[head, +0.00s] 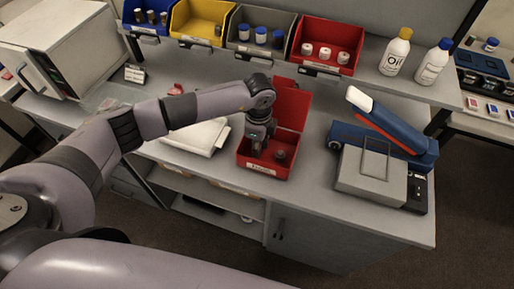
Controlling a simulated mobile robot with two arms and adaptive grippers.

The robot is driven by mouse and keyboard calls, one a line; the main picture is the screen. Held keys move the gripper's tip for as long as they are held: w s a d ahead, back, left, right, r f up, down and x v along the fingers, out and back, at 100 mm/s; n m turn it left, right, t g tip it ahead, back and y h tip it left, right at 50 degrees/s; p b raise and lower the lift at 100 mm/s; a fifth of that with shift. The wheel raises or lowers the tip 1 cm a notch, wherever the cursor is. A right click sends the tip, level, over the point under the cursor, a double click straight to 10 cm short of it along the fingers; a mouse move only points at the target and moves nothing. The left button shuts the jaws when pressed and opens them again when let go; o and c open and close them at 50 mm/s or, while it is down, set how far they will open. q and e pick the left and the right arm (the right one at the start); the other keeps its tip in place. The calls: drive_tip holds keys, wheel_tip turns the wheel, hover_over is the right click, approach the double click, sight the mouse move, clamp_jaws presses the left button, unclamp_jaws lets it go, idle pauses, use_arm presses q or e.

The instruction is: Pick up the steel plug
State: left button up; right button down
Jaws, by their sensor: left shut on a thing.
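My left gripper (257,150) points down into an open red box (264,171) on the bench. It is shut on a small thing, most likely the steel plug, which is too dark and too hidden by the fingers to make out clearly. A dark round piece (281,155) sits in the box just right of the fingers; I cannot tell what it is. The box's red lid (292,104) stands up behind the gripper. My right gripper is not in view.
Blue (149,31), yellow (184,37), grey (241,47) and red (307,58) bins of small parts line the back. A blue and grey machine (372,175) stands right of the box. White bottles (396,52) stand at the back right. Bare bench lies between box and machine.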

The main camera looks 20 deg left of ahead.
use_arm(q)
clamp_jaws()
